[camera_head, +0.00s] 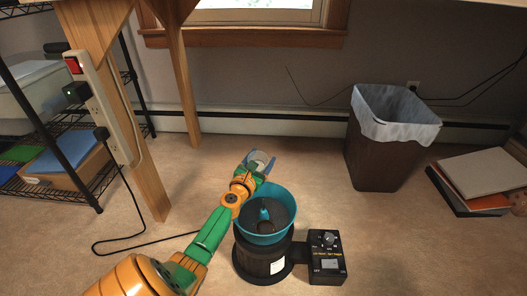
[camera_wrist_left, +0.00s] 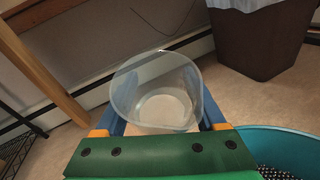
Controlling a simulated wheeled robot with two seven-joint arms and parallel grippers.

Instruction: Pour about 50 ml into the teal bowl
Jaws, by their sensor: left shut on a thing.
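My left gripper (camera_head: 259,166) is shut on a clear cup (camera_head: 260,157), with a blue finger on each side of it. In the left wrist view the cup (camera_wrist_left: 157,95) looks roughly upright with its mouth open to the camera; its bottom is pale, and I cannot tell whether it holds liquid. The teal bowl (camera_head: 282,193) has a teal centre post. In the left wrist view the bowl (camera_wrist_left: 268,133) is at the lower right, apart from the cup, with dark grainy material inside. In the head view the cup shows just past the bowl's far rim. My right gripper is out of view.
The bowl sits on a round black base (camera_head: 262,266) beside a black control box (camera_head: 327,257). A brown bin (camera_head: 373,155) with a white liner stands at the back right, near stacked books (camera_head: 480,175). A wooden table leg (camera_head: 140,150) and wire shelf (camera_head: 90,175) are at left.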

